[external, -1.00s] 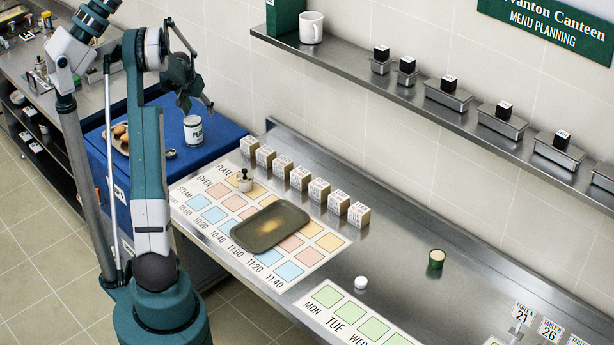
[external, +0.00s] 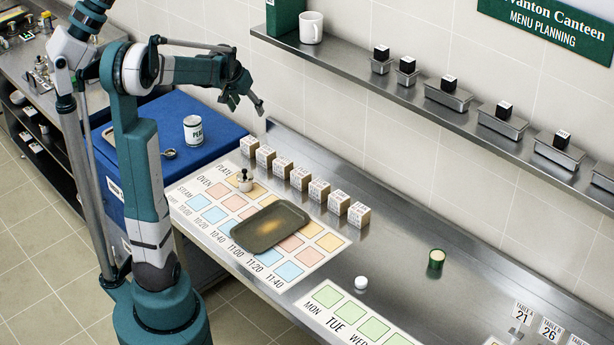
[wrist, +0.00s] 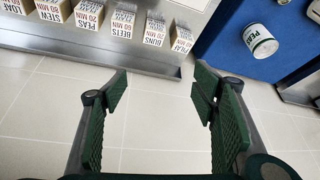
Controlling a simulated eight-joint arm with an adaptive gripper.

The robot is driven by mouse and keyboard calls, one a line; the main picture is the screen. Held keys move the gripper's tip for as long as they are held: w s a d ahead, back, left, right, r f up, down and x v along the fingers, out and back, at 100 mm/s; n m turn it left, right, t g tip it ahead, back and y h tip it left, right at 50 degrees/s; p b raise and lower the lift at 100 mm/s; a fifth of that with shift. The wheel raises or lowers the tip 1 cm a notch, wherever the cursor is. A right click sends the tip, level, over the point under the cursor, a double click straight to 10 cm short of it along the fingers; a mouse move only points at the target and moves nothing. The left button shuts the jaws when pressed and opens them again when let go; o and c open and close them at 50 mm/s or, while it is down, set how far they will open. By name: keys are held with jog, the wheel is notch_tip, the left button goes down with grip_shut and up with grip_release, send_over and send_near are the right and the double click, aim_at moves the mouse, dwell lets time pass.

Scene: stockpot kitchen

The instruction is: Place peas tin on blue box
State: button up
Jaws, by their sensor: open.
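The peas tin (external: 193,131), white with a dark label, stands upright on top of the blue box (external: 222,138). In the wrist view the tin (wrist: 260,41) and the blue top (wrist: 225,38) show at the upper right. My gripper (external: 246,103) is open and empty, above and to the right of the tin, near the wall over the back of the counter. In the wrist view the spread fingers (wrist: 160,92) have nothing between them, and the tin is clear of them.
A row of labelled blocks (external: 300,178) stands along the counter. A tray (external: 270,227) lies on the planning sheet, with a small shaker-like piece (external: 245,180) near it. A wall shelf (external: 430,103) holds a mug (external: 311,27) and several small pans. A spoon-like item (external: 169,153) lies near the tin.

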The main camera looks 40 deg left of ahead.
jog(key=s+d+r+m+t, duration=0.1)
jog(key=s+d, duration=0.4)
jog(key=d, duration=0.5)
jog(key=s+d+r+m+h, duration=0.1)
jog(key=s+d, duration=0.5)
jog(key=d, duration=0.4)
jog(key=s+d+r+t, duration=0.15)
jog(key=s+d, duration=0.35)
jog(key=d, duration=0.5)
jog(key=s+d+f+m, duration=0.1)
jog(key=s+d+f, duration=0.2)
jog(key=s+d, duration=0.4)
jog(key=shift+s+d+f+h, duration=0.2)
jog(key=shift+s+f+h, duration=0.2)
jog(key=shift+s, duration=0.8)
